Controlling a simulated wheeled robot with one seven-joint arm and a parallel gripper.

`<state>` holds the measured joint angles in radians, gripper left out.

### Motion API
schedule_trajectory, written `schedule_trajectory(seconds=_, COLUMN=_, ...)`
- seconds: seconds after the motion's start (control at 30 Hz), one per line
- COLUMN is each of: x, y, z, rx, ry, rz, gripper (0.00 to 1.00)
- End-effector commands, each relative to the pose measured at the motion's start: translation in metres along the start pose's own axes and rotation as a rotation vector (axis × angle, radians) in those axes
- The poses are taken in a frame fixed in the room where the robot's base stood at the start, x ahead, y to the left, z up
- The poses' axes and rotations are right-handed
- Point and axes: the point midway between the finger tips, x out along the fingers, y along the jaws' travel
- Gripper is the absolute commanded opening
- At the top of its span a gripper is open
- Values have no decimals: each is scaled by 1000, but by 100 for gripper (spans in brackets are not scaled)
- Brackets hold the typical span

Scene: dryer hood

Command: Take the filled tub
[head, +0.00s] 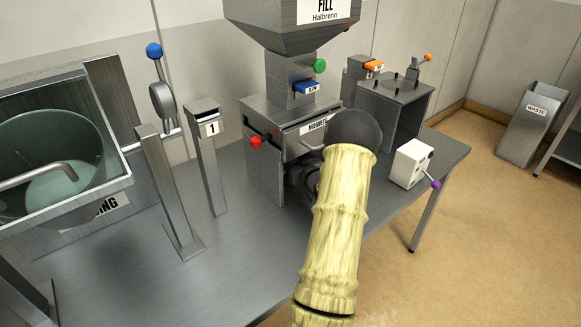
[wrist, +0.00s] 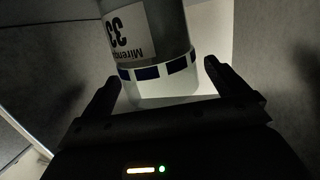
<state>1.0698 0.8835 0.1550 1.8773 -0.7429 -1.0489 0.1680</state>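The tub (wrist: 155,55) shows in the wrist view as a grey cylinder with a white label reading "33" and a name. A pale band with dark blue rectangles circles the end nearest me. My gripper (wrist: 157,78) is open, with one dark finger on each side of that end. Small gaps show between the fingers and the tub. In the head view my pale-sleeved arm reaches to the fill machine (head: 290,65), and the tub is hidden there. Whether the tub is filled cannot be seen.
The machine stands on a steel table (head: 150,285) with a red knob (head: 255,141), a blue button (head: 307,87) and a green knob (head: 320,65). Right are a white box (head: 410,163) and a steel hood (head: 398,97). Left are a post marked 1 (head: 207,160) and a basin (head: 50,160).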

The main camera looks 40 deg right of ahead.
Motion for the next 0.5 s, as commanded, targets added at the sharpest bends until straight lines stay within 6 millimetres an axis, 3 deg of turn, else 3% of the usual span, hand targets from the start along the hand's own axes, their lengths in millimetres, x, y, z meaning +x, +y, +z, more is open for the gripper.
schedule_trajectory(seconds=0.03, x=0, y=0, z=0, rx=0, ry=0, rz=0, gripper=88)
schedule_trajectory(seconds=0.27, x=0, y=0, z=-1, rx=-1, ry=2, rz=0, gripper=44)
schedule_trajectory(seconds=0.5, x=0, y=0, z=-2, rx=-1, ry=2, rz=0, gripper=43)
